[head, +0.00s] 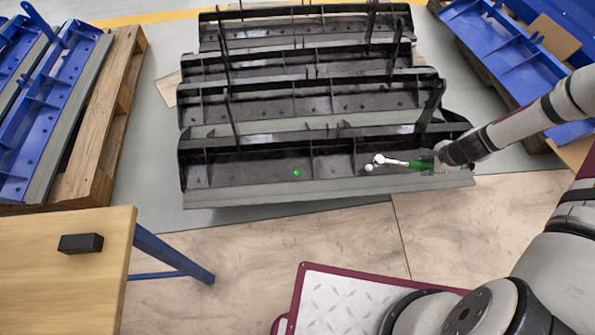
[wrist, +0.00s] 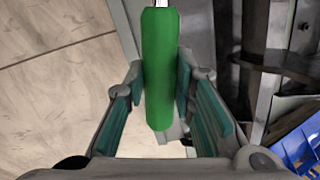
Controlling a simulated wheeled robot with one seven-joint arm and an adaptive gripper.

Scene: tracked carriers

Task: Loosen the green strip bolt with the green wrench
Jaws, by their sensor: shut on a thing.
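My gripper (head: 440,160) is shut on the green handle of the green wrench (head: 421,165). The handle also fills the middle of the wrist view (wrist: 160,70), between the two finger pads. The wrench's silver shaft and round head point left in the head view, over the front black carrier (head: 230,165). A small white ball-like shape (head: 369,168) shows just left of the wrench head. The green strip bolt (head: 296,173) is a small green dot on the front carrier, well left of the wrench head and apart from it.
Several black carriers stand in rows behind the front one, with upright arms (head: 228,105). Blue carriers lie on pallets at left (head: 100,110) and right (head: 510,45). A wooden table (head: 60,260) with a black block (head: 80,243) stands front left. The floor (head: 260,245) before the carriers is clear.

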